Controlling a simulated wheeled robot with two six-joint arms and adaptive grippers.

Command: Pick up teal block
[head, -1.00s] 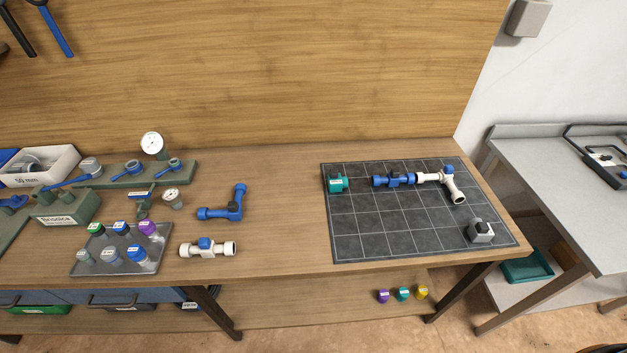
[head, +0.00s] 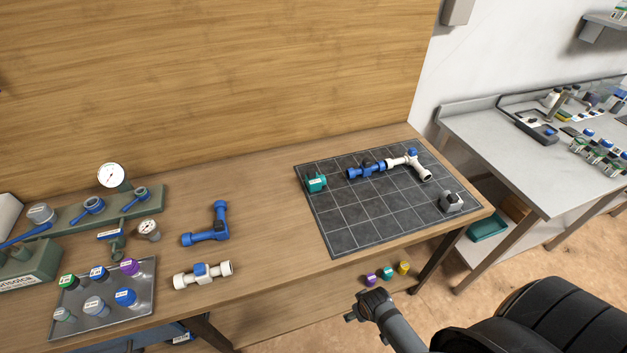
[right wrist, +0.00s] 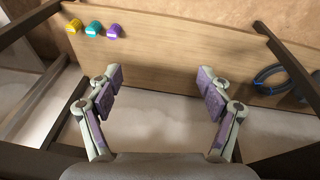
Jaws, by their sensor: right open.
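A teal block (head: 316,182) with a pale label sits at the left back part of the dark gridded mat (head: 345,238) on the table. A smaller teal piece (head: 387,273) lies on the lower shelf between a purple and a yellow one; it also shows in the right wrist view (right wrist: 95,28). My right gripper (head: 362,308) is in front of the table, low and apart from both teal things. In the right wrist view it (right wrist: 160,88) is open with nothing between its fingers. My left gripper is out of view.
A blue and white pipe assembly (head: 366,170) and a grey fitting (head: 452,201) share the mat. A blue elbow pipe (head: 208,237), a white pipe (head: 203,275) and a tray (head: 139,304) of caps are to the left. Table legs flank the lower shelf (right wrist: 190,50).

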